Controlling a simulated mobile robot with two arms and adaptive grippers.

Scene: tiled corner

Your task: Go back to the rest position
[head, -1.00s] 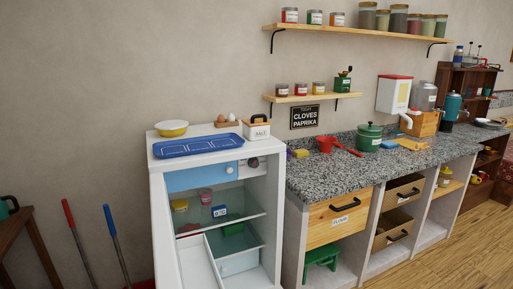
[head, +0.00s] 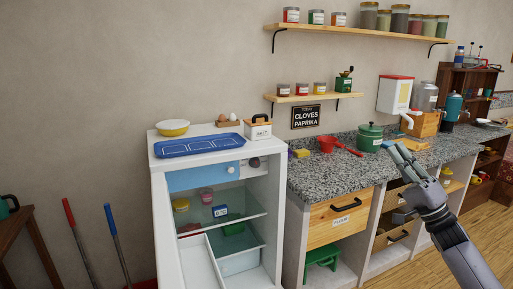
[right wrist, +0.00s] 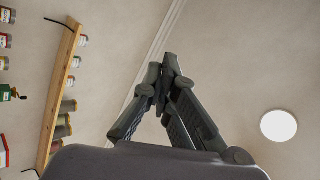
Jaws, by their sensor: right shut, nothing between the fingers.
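My right gripper (head: 402,158) is in the head view at the right, raised in front of the granite counter (head: 320,178) and its drawers. In the right wrist view the right gripper (right wrist: 165,72) has its fingertips together and nothing between them. It points up toward the wall and ceiling, clear of any object. It hides part of the cabinet front in the head view. My left gripper is in neither view.
An open white fridge (head: 275,215) with a blue tray (head: 198,146) on top stands at the centre left. A green pot (head: 369,137) and a red scoop (head: 328,143) are on the counter. Wall shelves (head: 360,33) hold several jars. Wooden floor is free at the lower right.

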